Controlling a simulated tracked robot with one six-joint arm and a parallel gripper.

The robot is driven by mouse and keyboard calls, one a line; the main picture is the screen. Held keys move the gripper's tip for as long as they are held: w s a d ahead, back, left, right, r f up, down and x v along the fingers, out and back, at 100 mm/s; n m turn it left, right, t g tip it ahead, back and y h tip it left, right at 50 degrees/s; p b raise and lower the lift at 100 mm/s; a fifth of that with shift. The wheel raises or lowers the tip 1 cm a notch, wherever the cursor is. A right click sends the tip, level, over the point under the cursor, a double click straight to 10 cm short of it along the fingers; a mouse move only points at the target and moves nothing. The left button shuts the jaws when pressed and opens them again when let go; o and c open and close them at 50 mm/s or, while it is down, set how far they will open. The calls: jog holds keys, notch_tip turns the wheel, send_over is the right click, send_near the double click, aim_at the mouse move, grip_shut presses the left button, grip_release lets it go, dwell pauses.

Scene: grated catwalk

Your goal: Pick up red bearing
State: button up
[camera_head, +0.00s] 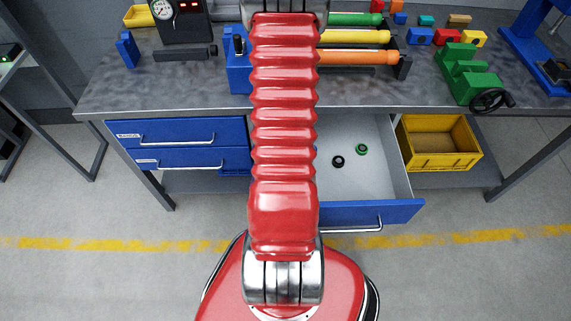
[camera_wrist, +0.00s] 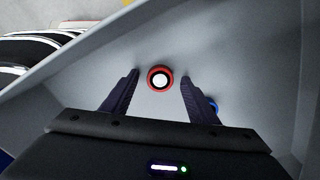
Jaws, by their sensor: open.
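The red bearing (camera_wrist: 149,84) is a small red ring with a dark inner ring and a bright centre. In the wrist view it lies on the grey floor of the open drawer (camera_head: 384,141). My gripper (camera_wrist: 160,74) is open, with one dark finger on each side of the bearing in the picture. I see no contact between fingers and bearing; the height gap cannot be told. In the head view my red arm hides the red bearing and my gripper.
In the drawer lie a black ring (camera_head: 338,162) and a green ring (camera_head: 362,149). A blue ring (camera_wrist: 213,106) shows beside the right finger. The drawer walls are close around. A yellow bin (camera_head: 425,158) stands right of the drawer; the workbench top (camera_head: 215,83) overhangs behind.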

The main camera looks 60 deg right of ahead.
jog(key=shift+c, duration=0.5)
jog(key=c, duration=1.1)
